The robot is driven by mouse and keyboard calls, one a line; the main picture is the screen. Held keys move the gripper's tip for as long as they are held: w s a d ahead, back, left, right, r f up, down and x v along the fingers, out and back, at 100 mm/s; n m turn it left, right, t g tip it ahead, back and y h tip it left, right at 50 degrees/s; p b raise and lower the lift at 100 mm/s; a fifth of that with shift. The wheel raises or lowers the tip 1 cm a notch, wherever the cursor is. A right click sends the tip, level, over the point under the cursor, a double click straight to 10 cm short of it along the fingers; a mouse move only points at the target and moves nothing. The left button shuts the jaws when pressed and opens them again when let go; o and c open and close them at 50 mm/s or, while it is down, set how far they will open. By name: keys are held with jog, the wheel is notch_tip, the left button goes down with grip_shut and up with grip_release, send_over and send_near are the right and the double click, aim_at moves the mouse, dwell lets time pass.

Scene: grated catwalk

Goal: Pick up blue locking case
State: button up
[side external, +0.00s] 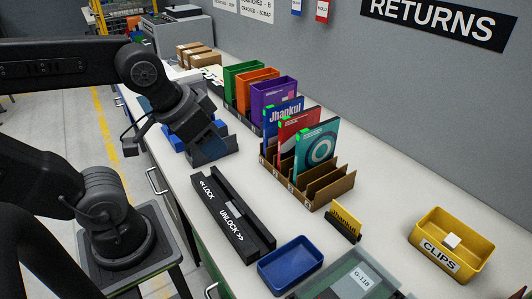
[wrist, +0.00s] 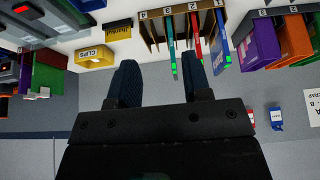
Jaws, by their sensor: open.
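The blue case (side external: 278,124), with "Jhankul" lettering and a green tab, stands upright in a brown slotted rack (side external: 318,197). It is in the row with a red case (side external: 293,142) and a teal case (side external: 318,152). In the wrist view the blue case (wrist: 222,45) shows at the upper right, beyond my fingers. My gripper (side external: 217,130) is left of the rack, apart from the blue case. Its two dark blue fingers (wrist: 160,75) are spread with nothing between them. The lower part of the blue case is hidden by the rack.
A black LOCK/UNLOCK block (side external: 232,215) lies in front of the rack. Green, orange and purple bins (side external: 273,96) stand behind it. A blue tray (side external: 290,266), a yellow clips bin (side external: 451,245) and a small yellow-and-black holder (side external: 344,223) are nearby. A grey wall bounds the bench's far side.

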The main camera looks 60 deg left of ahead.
jog(key=w+a+r+g, duration=0.1)
jog(key=w+a+r, duration=0.1)
jog(key=w+r, duration=0.3)
jog(key=g, duration=0.5)
send_over(283, 113)
jog(key=f, duration=0.2)
jog(key=shift+w+a+f, duration=0.25)
jog(key=shift+a+f, duration=0.05)
jog(key=shift+a, duration=0.05)
notch_tip(283, 113, down, 13)
jog(key=shift+f, duration=0.1)
jog(key=shift+w, duration=0.1)
grip_shut()
